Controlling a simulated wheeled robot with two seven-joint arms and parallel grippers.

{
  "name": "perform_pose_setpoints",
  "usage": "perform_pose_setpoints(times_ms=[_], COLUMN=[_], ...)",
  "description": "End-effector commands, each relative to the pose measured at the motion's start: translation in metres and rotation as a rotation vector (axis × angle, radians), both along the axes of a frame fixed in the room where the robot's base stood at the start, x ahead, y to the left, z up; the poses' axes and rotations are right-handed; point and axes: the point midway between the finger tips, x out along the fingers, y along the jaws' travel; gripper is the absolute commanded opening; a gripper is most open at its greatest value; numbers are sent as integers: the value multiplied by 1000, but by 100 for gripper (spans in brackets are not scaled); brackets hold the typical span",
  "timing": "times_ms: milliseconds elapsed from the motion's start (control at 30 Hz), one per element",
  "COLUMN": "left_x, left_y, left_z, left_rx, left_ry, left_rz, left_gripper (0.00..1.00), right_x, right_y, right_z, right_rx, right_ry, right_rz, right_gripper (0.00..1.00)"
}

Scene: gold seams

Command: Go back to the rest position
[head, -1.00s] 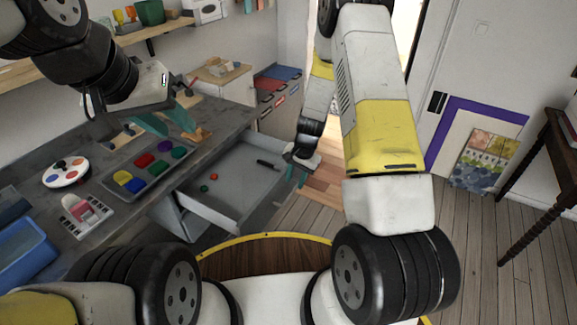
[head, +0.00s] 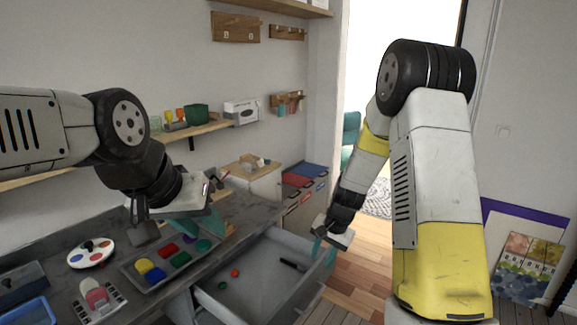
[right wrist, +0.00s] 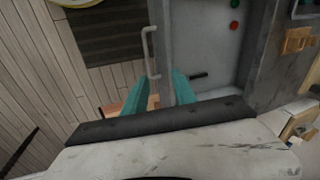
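My left gripper (head: 197,226) hangs above the grey workbench, near the back end of the tray of coloured pieces. Its teal fingers look apart, with nothing visible between them. My right gripper (head: 322,248) is at the right side of the open drawer (head: 222,304). In the right wrist view its two teal fingers (right wrist: 158,90) are apart and empty. The drawer's handle (right wrist: 150,52) shows beyond the fingertips; I cannot tell how far off it is.
The drawer stands out from the workbench (head: 125,236) with small red and green things and a dark object (head: 292,265) inside. A tray of coloured blocks (head: 150,272), a round palette (head: 91,252) and a blue bin (head: 28,312) are on the bench. Wooden floor lies right of the drawer.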

Motion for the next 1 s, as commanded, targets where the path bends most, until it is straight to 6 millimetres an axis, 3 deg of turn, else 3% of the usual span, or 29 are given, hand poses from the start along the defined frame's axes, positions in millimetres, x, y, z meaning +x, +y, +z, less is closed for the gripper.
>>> perform_pose_setpoints(times_ms=[33, 200, 400, 500, 633, 800, 1000], left_x=[0, 0, 0, 0, 0, 0, 0], left_y=[0, 0, 0, 0, 0, 0, 0], left_z=[0, 0, 0, 0, 0, 0, 0], left_rx=[0, 0, 0, 0, 0, 0, 0], left_ry=[0, 0, 0, 0, 0, 0, 0], left_rz=[0, 0, 0, 0, 0, 0, 0], left_gripper=[36, 36, 36, 36, 36, 36, 36], right_x=[-4, -35, -88, -120, -162, -209, -235], right_y=[-1, -2, -8, -13, -19, -28, -33], right_z=[32, 114, 191, 221, 250, 269, 274], right_rx=[7, 10, -19, -46, -91, -155, -197], right_ry=[-37, -129, -237, -290, -356, -424, -455], right_rz=[26, 132, 253, 310, 379, 447, 482], right_gripper=[32, 32, 32, 32, 32, 32, 32])
